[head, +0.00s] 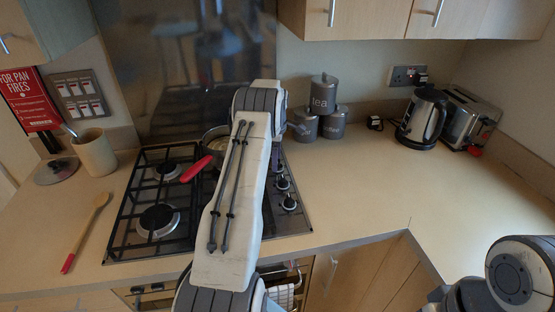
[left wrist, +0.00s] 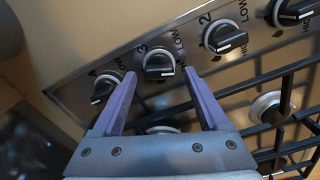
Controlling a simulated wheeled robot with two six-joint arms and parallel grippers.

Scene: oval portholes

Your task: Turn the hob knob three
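The hob knob three (left wrist: 158,66) is a black knob with a grip bar, with a "3" and "LOW" printed beside it, in the left wrist view. My left gripper (left wrist: 160,76) is open and empty, its two purple fingers on either side of the view of this knob. The fingertips appear just short of it; I cannot tell whether they touch. In the head view my left arm hides the gripper, and several hob knobs (head: 289,202) show to its right. My right arm is at the lower right of the head view; its gripper is not in view.
Knob four (left wrist: 103,87) and knob two (left wrist: 226,38) flank it closely. Black pan supports (left wrist: 258,88) lie close by. A pan with a red handle (head: 196,169) stands on the hob.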

